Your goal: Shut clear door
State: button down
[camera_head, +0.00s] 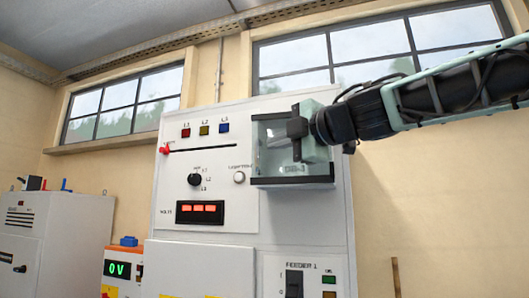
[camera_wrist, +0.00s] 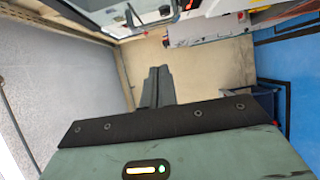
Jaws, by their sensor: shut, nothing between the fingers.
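The clear door (camera_head: 272,150) is a see-through pane with dark strips along its top and bottom, on the upper right of the grey-white panel (camera_head: 215,125). My gripper (camera_head: 298,128) is at its right part, overlapping it in the head view. I cannot tell whether they touch, or how far the door stands from the panel. In the wrist view my gripper (camera_wrist: 157,85) shows its dark fingers together, with nothing between them. The door is not clearly seen there.
The panel has coloured lamps, a black selector knob (camera_head: 194,179) and a red display (camera_head: 200,212). A red handle (camera_head: 165,150) sits at its left edge. The wall right of the panel is clear.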

aim_at(257, 152)
jog(key=shift+w+a+p, duration=0.2)
jog(key=shift+w+a, duration=0.3)
jog(key=shift+w, duration=0.75)
jog(key=shift+w+a+p, duration=0.2)
jog(key=shift+w+a, duration=0.35)
jog(key=shift+w, duration=0.7)
jog(key=shift+w+a+p, duration=0.2)
jog(key=shift+w+a, duration=0.3)
jog(key=shift+w, duration=0.75)
jog(key=shift+w+r+p, duration=0.2)
jog(key=shift+w+p, duration=0.45)
jog(key=shift+p, duration=0.35)
jog(key=shift+w+a+f+p, duration=0.1)
jog(key=shift+w+f+p, duration=0.05)
jog(key=shift+w+p, duration=0.35)
jog(key=shift+f, duration=0.1)
